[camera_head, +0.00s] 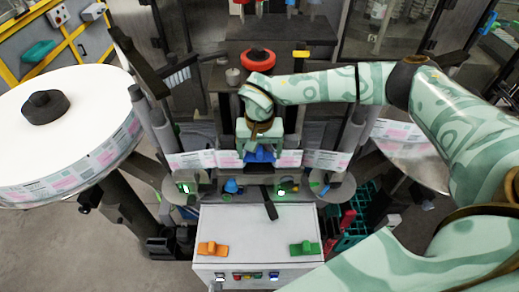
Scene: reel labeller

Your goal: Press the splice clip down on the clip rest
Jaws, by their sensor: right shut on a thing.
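My right gripper (259,143) reaches down from the arm at the right to the middle of the machine. It is shut on a blue clip (260,156), which I take for the splice clip. The clip is at the printed label web (290,158). I cannot tell whether it touches the surface below; the gripper hides its upper part. I cannot make out the clip rest for certain. My left gripper is not in view.
A large white label reel (75,115) stands at the left, and another reel (405,135) shows behind my right arm. The white cabinet top (258,228) in front carries an orange clip (212,249) and a green clip (305,248).

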